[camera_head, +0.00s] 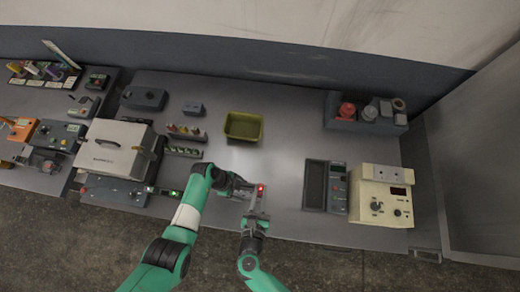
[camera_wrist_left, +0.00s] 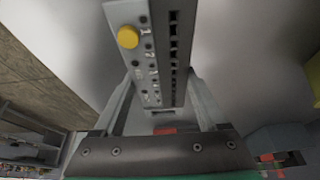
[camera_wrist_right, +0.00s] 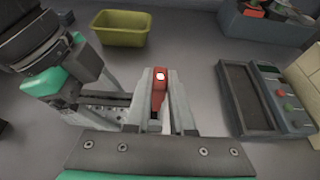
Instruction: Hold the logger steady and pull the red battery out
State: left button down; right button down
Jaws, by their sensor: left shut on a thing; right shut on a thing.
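The logger (camera_wrist_left: 160,85) is a long grey box with a yellow button, a row of small holes and dark slots. My left gripper (camera_wrist_left: 160,105) is shut on its sides; in the head view this gripper (camera_head: 243,190) is above the table's front part. The red battery (camera_wrist_right: 160,88), with a pale round spot on top, stands upright between the fingers of my right gripper (camera_wrist_right: 162,95), which is shut on it. The battery also shows in the head view (camera_head: 261,188). In the right wrist view the fingers hide the place where battery and logger meet, so I cannot tell if it is still seated.
A yellow-green bin (camera_head: 243,127) stands behind the grippers. A dark tray device (camera_head: 315,185) and a cream instrument (camera_head: 381,195) are to the right. A white case (camera_head: 113,148) and small racks (camera_head: 185,152) are to the left. The table between bin and dark tray is clear.

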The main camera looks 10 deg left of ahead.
jog(key=shift+r, duration=0.15)
pick_arm(q)
grip_release()
jog(key=shift+r, duration=0.1)
